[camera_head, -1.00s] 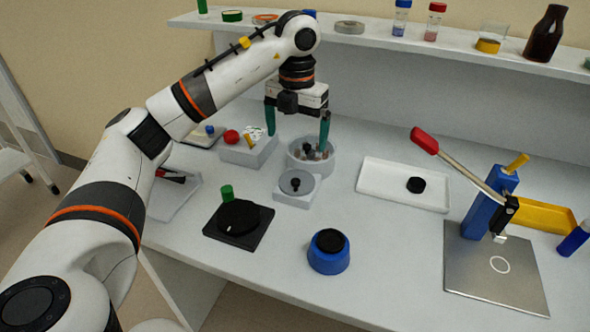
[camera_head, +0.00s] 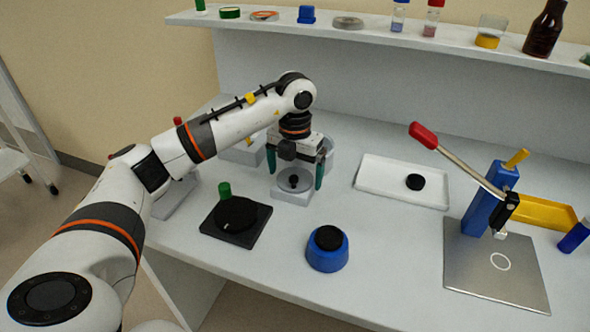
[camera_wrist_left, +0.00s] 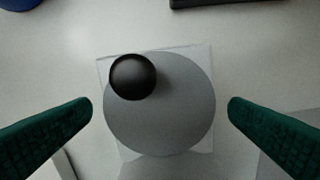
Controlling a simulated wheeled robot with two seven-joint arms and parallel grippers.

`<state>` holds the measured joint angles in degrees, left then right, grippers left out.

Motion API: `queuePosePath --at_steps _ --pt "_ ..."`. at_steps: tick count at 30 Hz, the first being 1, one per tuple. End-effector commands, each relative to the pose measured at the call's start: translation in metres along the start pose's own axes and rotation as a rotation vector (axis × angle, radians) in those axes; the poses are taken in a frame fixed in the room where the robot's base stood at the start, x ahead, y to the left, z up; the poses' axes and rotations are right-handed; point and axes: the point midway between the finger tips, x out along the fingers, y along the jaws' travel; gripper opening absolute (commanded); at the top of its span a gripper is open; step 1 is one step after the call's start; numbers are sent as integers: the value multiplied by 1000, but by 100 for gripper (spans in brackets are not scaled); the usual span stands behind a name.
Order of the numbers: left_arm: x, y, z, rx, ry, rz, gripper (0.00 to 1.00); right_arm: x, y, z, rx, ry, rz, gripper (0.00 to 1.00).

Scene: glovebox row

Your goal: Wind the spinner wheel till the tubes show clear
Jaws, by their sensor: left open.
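The spinner wheel is a flat grey disc (camera_wrist_left: 165,125) with a black ball knob (camera_wrist_left: 133,77) set off its centre, on a square white base (camera_head: 291,199). In the head view the knob (camera_head: 294,180) shows between my left fingers. My left gripper (camera_head: 295,176) points down over the wheel with its green fingers open and empty. In the wrist view the left gripper (camera_wrist_left: 160,103) has one finger on each side of the disc, apart from the knob. The round grey tub (camera_head: 329,150) behind is mostly hidden by the gripper, and its tubes cannot be seen. My right gripper is out of view.
A black plate with a dial and green post (camera_head: 236,220) is at front left. A blue pot with a black top (camera_head: 327,250) stands in front. A white tray (camera_head: 385,181) and a red-handled lever press (camera_head: 487,195) are to the right.

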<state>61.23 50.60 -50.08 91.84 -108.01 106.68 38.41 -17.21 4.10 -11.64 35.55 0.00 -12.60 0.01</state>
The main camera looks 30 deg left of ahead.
Motion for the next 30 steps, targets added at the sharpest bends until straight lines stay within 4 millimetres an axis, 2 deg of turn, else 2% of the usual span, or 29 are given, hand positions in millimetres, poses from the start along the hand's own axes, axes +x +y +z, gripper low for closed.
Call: queuePosePath --at_steps 1,2,9,13,21,30 --pt "0 0 0 0 0 0 99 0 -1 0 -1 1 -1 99" --pt "0 0 0 0 0 0 94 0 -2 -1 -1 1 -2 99" --pt "0 0 0 0 0 0 55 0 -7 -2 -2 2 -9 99" --pt "-1 0 0 30 1 -1 55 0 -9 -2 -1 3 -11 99" --pt "-1 0 0 251 1 0 55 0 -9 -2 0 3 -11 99" --pt "-1 0 0 272 1 -1 55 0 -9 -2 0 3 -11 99"
